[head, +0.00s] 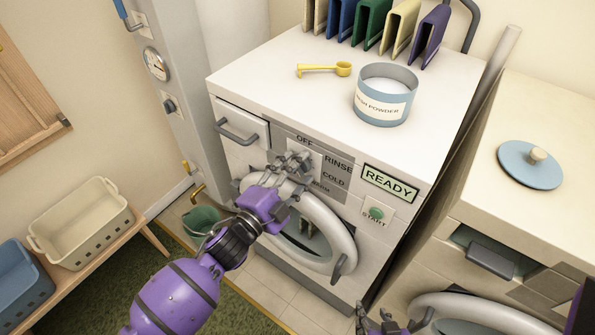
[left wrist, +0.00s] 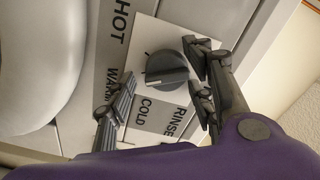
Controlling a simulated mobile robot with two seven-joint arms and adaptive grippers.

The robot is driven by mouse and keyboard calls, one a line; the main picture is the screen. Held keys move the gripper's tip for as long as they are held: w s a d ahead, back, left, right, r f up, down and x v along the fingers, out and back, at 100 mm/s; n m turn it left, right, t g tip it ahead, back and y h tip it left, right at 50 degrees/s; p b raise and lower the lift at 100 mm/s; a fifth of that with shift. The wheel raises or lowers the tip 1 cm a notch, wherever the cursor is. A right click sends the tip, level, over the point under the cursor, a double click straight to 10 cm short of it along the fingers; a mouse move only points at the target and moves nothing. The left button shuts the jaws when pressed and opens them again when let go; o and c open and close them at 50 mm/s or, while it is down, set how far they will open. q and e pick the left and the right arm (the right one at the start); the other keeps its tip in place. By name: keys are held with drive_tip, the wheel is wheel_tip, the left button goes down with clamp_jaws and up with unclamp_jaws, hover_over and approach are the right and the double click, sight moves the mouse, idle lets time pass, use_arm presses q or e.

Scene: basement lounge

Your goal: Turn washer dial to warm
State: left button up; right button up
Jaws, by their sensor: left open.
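The washer (head: 330,110) stands in the middle of the head view. Its dial panel (head: 320,155) carries the words OFF, RINSE and COLD; my left gripper covers much of it. In the left wrist view the dark round dial (left wrist: 168,70) sits on a white plate, with HOT, WARM, COLD and RINSE around it. A white mark shows at the dial's left end, toward the WARM and COLD side. My left gripper (head: 287,165) is open, its fingers on both sides of the dial; contact cannot be told. My right gripper (head: 393,322) is open and empty at the bottom edge.
A wash powder tub (head: 385,95), a yellow scoop (head: 325,70) and several coloured upright items lie on the washer top. A READY display (head: 390,184) and green START button (head: 376,213) are right of the dial. A second machine (head: 540,205) stands at right, baskets at left.

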use_arm(q)
drive_tip(key=v, duration=1.2)
